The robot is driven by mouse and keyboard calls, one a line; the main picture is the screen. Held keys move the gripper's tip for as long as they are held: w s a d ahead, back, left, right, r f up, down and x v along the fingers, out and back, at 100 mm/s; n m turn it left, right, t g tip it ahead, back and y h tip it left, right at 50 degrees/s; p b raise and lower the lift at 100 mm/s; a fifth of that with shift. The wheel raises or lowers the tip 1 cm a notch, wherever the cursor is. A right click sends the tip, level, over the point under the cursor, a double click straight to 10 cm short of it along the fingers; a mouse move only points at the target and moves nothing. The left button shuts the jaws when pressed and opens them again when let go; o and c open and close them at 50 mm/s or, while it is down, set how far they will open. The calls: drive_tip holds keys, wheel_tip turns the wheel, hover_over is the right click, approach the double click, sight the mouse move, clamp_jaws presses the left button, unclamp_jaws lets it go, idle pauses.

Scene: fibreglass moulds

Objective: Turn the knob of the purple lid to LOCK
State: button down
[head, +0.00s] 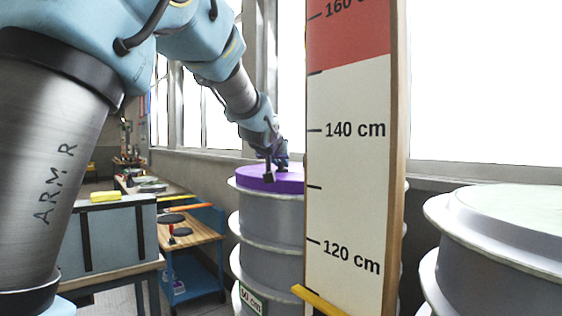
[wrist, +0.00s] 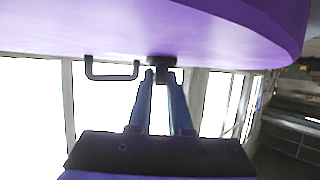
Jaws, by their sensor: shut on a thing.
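The purple lid (head: 288,182) sits on top of a grey ribbed drum behind the height board. Its right part is hidden by the board. In the wrist view the lid (wrist: 170,30) fills the top, with a small black knob (wrist: 162,62) at its edge. A black bar handle (wrist: 111,70) stands on the lid left of the knob. My gripper (wrist: 160,76) has its two fingers closed around the knob. In the head view my gripper (head: 280,163) is down at the lid. LOCK markings cannot be made out.
A tall height board (head: 348,150) stands in front of the drum (head: 270,222). Another grey mould (head: 500,255) stands at the right. A blue cart with a wooden top (head: 190,234) and a grey box with a yellow item (head: 105,196) stand at the left. Windows line the back.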

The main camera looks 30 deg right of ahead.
drive_tip(key=c, duration=0.8)
unclamp_jaws()
drive_tip(key=shift+c, duration=0.2)
drive_tip(key=b+v, duration=0.3)
drive_tip(key=shift+s, duration=0.35)
drive_tip(key=shift+b+v, duration=0.8)
drive_tip(key=shift+v, duration=0.15)
drive_tip(key=b+v, duration=0.2)
drive_tip(key=b, duration=0.1)
drive_tip(key=shift+s+f, duration=0.1)
drive_tip(key=shift+b+v, duration=1)
drive_tip(key=shift+v, duration=0.1)
drive_tip(key=shift+s+a+r, duration=0.2)
drive_tip(key=shift+a+r, duration=0.2)
drive_tip(key=shift+a, duration=0.1)
